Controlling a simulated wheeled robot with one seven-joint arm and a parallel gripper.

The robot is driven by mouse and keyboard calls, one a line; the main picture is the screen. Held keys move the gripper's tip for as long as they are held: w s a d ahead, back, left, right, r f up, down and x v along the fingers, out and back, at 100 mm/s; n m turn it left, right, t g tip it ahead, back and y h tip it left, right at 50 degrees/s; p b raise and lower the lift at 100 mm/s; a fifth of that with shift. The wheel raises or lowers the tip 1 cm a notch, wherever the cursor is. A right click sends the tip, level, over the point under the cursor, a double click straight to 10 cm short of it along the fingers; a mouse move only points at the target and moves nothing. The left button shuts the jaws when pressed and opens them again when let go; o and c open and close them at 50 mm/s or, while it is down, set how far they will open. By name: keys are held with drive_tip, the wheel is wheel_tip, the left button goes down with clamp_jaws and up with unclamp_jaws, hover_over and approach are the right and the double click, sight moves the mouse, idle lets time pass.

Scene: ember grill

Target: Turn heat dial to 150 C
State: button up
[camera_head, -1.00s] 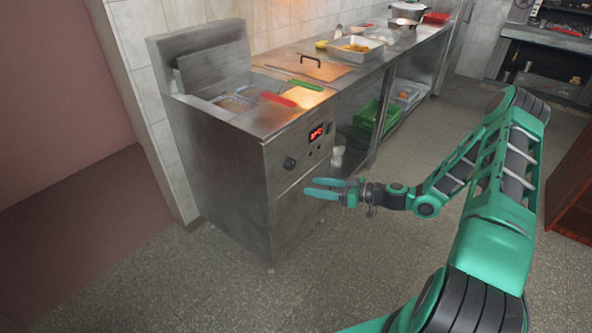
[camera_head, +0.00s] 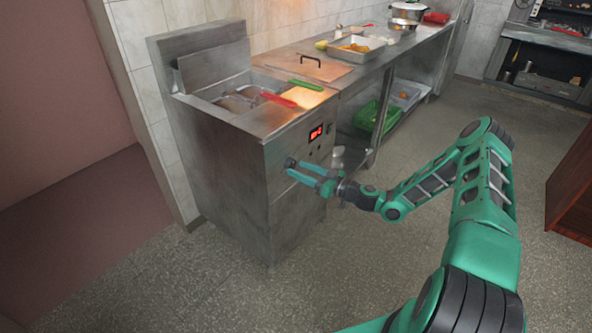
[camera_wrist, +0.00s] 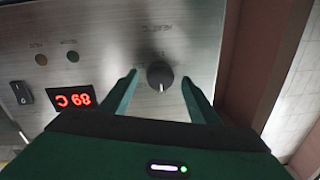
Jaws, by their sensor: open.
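The heat dial (camera_wrist: 160,75) is a dark round knob with a pale pointer line on the fryer's steel front panel. In the wrist view it sits between the two green fingers of my gripper (camera_wrist: 161,79), with a gap on each side. In the head view my gripper (camera_head: 294,167) is open at the front panel, and the dial (camera_head: 290,162) shows as a dark spot at its fingertips. The red display (camera_wrist: 74,98) appears upside down in the wrist view; it seems to read 68 C. The display (camera_head: 316,132) is too small to read in the head view.
A black rocker switch (camera_wrist: 21,92) and two small lamps (camera_wrist: 56,57) are on the same panel. The fryer (camera_head: 225,165) has a red-handled basket (camera_head: 279,99). A counter (camera_head: 345,73) with a tray continues behind. The floor in front is clear.

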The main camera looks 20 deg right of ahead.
drive_tip(key=shift+x, duration=1.05)
drive_tip(key=c, duration=1.1)
drive_tip(key=shift+o, duration=0.2)
